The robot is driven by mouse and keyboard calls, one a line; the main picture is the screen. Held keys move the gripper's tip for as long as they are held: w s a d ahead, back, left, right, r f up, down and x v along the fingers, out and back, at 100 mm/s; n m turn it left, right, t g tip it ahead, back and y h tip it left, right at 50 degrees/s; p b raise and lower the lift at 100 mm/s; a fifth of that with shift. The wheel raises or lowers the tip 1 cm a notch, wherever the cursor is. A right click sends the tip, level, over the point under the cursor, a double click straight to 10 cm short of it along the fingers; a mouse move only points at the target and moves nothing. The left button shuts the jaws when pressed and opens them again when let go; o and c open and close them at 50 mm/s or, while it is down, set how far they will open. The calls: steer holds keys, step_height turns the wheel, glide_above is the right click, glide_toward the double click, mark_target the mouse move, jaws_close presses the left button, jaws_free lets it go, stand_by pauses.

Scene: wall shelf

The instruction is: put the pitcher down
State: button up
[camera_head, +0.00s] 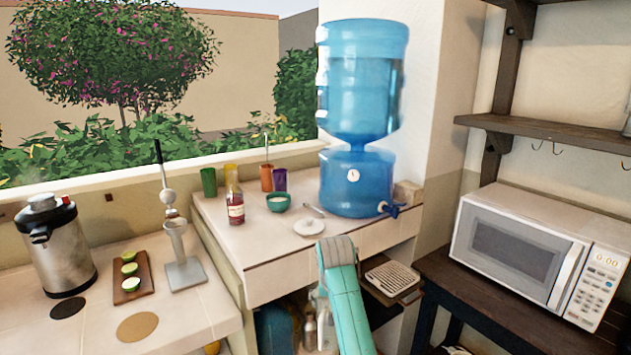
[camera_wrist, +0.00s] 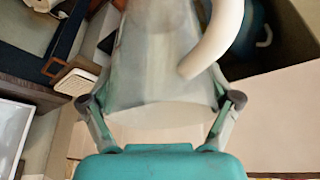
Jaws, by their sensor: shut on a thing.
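The pitcher (camera_wrist: 150,75) is pale and translucent with a white curved handle (camera_wrist: 213,42); it fills the middle of the wrist view. My gripper (camera_wrist: 160,88) is shut on it, one finger on each side of its body. In the head view my teal arm reaches down in front of the counter, and my gripper is hidden there. A pale clear shape beside the arm may be the pitcher, but I cannot tell. I cannot see what, if anything, is under the pitcher.
The counter (camera_head: 262,240) bears a blue water dispenser (camera_head: 357,185), a white lid-like disc (camera_head: 309,227), a teal bowl (camera_head: 278,202), a bottle (camera_head: 235,205) and cups. A slatted drip tray (camera_head: 391,277) sits below right. A microwave (camera_head: 520,250) stands right; a steel urn (camera_head: 55,250) stands left.

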steer(key=s+d+f, duration=0.4)
steer(key=s+f, duration=0.1)
steer(key=f, duration=0.4)
steer(key=s+d+f, duration=0.4)
steer(key=s+f, duration=0.2)
steer(key=f, duration=0.3)
steer(key=s+d+f, duration=0.3)
steer(key=s+f, duration=0.3)
steer(key=s, duration=0.2)
steer(key=s+d+f, duration=0.3)
steer(key=s+f, duration=0.3)
steer(key=s, duration=0.2)
steer(key=shift+s, duration=0.25)
